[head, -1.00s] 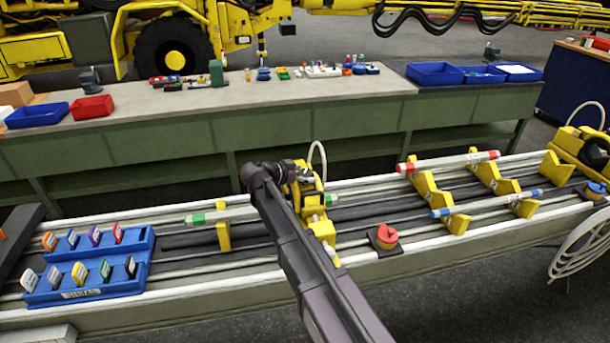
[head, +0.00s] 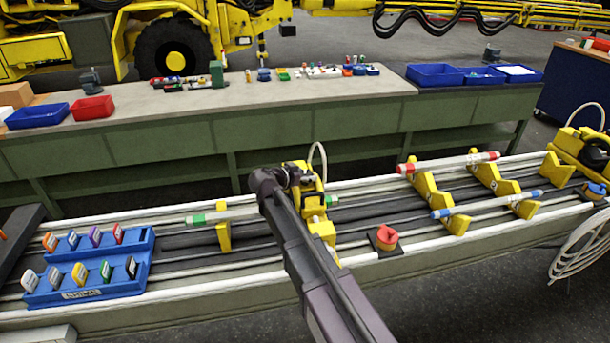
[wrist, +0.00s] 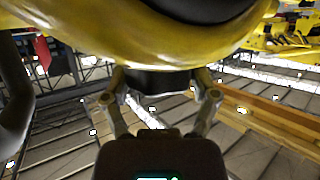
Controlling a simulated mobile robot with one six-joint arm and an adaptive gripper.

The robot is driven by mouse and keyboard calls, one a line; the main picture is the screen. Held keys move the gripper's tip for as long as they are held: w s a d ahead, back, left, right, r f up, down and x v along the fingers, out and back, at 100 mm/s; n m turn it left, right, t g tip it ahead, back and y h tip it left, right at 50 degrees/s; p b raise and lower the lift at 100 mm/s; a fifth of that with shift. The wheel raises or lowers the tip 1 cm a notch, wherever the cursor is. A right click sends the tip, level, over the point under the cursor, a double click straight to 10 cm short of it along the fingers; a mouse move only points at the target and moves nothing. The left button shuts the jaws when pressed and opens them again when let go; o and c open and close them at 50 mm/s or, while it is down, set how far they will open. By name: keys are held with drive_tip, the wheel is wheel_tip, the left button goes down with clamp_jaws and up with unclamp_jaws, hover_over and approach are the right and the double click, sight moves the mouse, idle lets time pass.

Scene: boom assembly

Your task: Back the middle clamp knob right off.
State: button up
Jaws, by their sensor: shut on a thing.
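The middle clamp (head: 322,228) is a yellow upright body with a pale hose looping over it, near the middle of the long rail bench in the head view. My arm covers part of it. In the wrist view a broad yellow curved part (wrist: 150,45) fills the top. Below it a dark piece, apparently the clamp knob (wrist: 158,82), sits between the two fingers of my gripper (wrist: 160,90), which are closed on it from both sides. My arm hides the fingers and knob in the head view.
A green-banded rod (head: 220,215) lies along the rails through the clamp. A red knob on a dark base (head: 386,237) is to the right. Yellow supports (head: 428,195) hold red- and blue-banded rods. A blue tray (head: 90,285) with coloured tags is at the left.

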drive_tip(key=shift+n+t+y, duration=0.8)
drive_tip(key=shift+n+y, duration=0.2)
drive_tip(key=shift+n, duration=0.1)
drive_tip(key=o, duration=1)
drive_tip(key=shift+w+m+g+h, duration=0.1)
drive_tip(key=shift+m+g+h, duration=0.2)
drive_tip(key=shift+m+h, duration=0.1)
drive_tip(key=shift+m+g+h, duration=1.4)
drive_tip(key=shift+m+h, duration=0.1)
drive_tip(key=shift+m, duration=0.3)
drive_tip(key=p+v, duration=0.5)
drive_tip(key=v, duration=0.8)
drive_tip(key=shift+s+a, duration=0.2)
drive_tip(key=shift+a, duration=0.2)
drive_tip(key=shift+r, duration=0.15)
